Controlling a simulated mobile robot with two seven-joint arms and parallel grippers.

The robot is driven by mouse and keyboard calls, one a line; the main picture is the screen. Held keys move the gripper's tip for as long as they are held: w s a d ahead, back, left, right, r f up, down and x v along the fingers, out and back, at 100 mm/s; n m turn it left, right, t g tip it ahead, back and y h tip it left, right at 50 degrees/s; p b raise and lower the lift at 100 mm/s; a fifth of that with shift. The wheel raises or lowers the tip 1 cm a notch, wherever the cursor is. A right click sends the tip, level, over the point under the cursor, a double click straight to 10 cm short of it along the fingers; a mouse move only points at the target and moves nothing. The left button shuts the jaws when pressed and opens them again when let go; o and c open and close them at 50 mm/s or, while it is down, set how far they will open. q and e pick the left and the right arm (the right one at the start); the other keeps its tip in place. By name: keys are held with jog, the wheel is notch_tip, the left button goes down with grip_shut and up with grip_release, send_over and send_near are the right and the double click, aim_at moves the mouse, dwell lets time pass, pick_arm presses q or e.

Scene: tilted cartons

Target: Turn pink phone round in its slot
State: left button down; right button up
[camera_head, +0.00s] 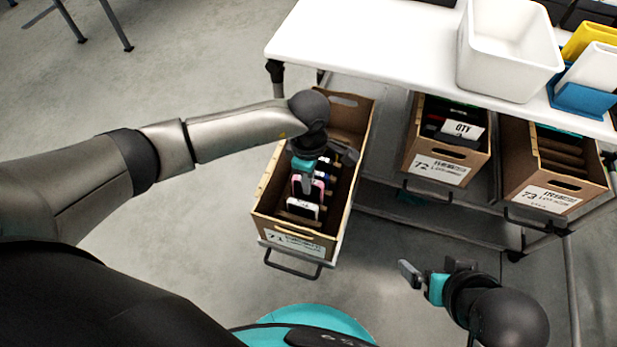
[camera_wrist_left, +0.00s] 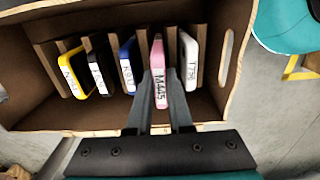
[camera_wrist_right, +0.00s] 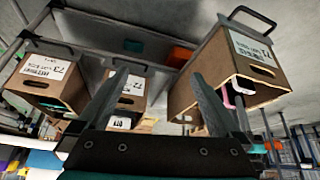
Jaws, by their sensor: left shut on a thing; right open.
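The pink phone (camera_wrist_left: 158,60) stands in a slot of the pulled-out carton (camera_head: 344,200), with a white label on its edge. In the left wrist view, my left gripper (camera_wrist_left: 160,85) is shut on it, a finger on each side. In the head view, my left gripper (camera_head: 307,185) reaches down into the carton, and its wrist hides part of the row. My right gripper (camera_head: 424,280) is open and empty, apart from the carton, over the floor at the lower right.
A white phone (camera_wrist_left: 188,60) stands beside the pink one, and blue, black and yellow phones (camera_wrist_left: 72,75) stand on the other side, between brown dividers. Cartons 72 (camera_head: 436,172) and 73 (camera_head: 550,197) sit under the white tabletop (camera_head: 380,50). A white bin (camera_head: 508,70) stands on top.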

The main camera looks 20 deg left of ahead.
pick_arm(q)
jog(key=shift+f+b, duration=1.05)
jog(key=shift+f, duration=0.25)
pick_arm(e)
jog(key=w+a+t+y, duration=0.2)
jog(key=w+a+t, duration=0.1)
jog(key=w+a, duration=0.1)
jog(key=shift+a+f+t, duration=0.35)
jog(key=shift+a+t, duration=0.05)
jog(key=shift+a, duration=0.1)
pick_arm(q)
jog(key=shift+f+b, duration=0.3)
jog(key=shift+f, duration=0.05)
pick_arm(e)
jog(key=shift+f, duration=0.25)
pick_arm(q)
jog(key=c, duration=0.8)
grip_release()
jog(key=shift+o, duration=0.2)
pick_arm(e)
jog(key=shift+a+r, duration=0.1)
